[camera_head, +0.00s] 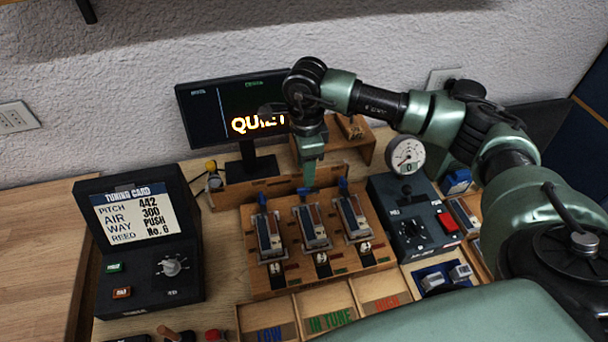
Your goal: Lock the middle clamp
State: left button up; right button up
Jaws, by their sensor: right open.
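A wooden rack (335,265) holds three clamps side by side, each with a small blue lever tip at its back end. The middle clamp (312,228) stands between the left clamp (269,237) and the right clamp (353,217). My right gripper (309,182) points down just behind the middle clamp, close to its blue lever tip (303,191). It is open, and I see nothing held in it. I cannot tell whether it touches the lever. The left gripper is out of view.
A black monitor (210,125) reading "QUIET" stands behind, partly hidden by my right arm. A tuning card box (150,275) is on the left. A dark control box (405,225) with a red button and a round gauge (405,156) are on the right. Labelled trays (330,300) lie in front.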

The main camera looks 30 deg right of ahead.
jog(key=f, duration=0.1)
jog(key=f+p, duration=0.1)
jog(key=f, duration=0.2)
jog(key=shift+s+a+f, duration=0.1)
jog(key=shift+s+f, duration=0.2)
jog(key=shift+s, duration=0.05)
jog(key=shift+w+f, duration=0.15)
jog(key=shift+f, duration=0.35)
jog(key=c, duration=0.8)
grip_shut()
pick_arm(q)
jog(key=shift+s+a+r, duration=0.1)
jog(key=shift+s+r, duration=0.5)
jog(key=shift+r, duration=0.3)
